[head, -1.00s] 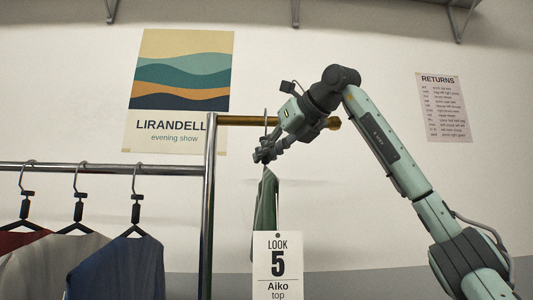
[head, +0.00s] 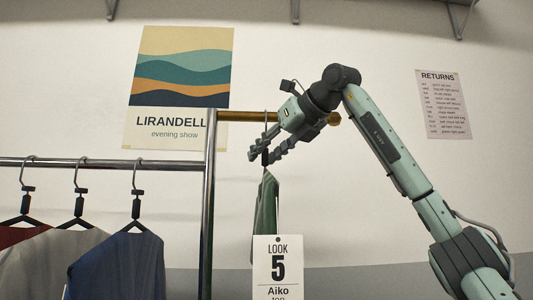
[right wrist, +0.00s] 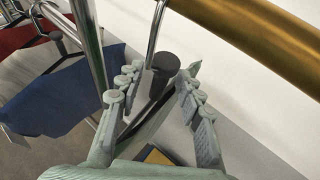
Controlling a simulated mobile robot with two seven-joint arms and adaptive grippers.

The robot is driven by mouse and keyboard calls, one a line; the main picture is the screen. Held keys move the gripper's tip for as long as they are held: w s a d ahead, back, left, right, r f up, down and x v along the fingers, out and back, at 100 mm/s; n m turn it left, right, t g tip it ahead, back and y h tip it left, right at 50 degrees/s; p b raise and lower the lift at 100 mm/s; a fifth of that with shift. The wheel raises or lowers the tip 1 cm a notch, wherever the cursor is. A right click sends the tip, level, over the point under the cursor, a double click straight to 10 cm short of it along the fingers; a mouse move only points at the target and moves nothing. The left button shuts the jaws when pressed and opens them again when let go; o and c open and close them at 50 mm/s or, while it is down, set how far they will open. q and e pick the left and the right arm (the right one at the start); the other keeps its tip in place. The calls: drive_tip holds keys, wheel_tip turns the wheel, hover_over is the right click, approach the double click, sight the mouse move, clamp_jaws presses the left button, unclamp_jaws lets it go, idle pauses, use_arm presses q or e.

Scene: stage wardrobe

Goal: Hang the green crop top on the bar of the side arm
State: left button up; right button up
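The green crop top (head: 266,205) hangs edge-on from its hanger (right wrist: 165,68) below the brass bar of the side arm (head: 240,116). The hanger's metal hook (head: 266,118) reaches up to the bar and its top shows just above it. In the right wrist view the hook (right wrist: 155,35) runs up beside the bar (right wrist: 255,38), and its upper end is cut off. My right gripper (head: 262,157) is open, its fingers apart on either side of the hanger's dark neck. My left gripper is not in view.
A chrome rail (head: 100,168) on the left holds red, grey and blue garments (head: 118,265) on hangers. Its upright post (head: 208,220) stands just left of the crop top. A LOOK 5 card (head: 278,265) covers the top's lower part. Open space lies right of the top.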

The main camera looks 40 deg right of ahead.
drive_tip(key=v, duration=1.2)
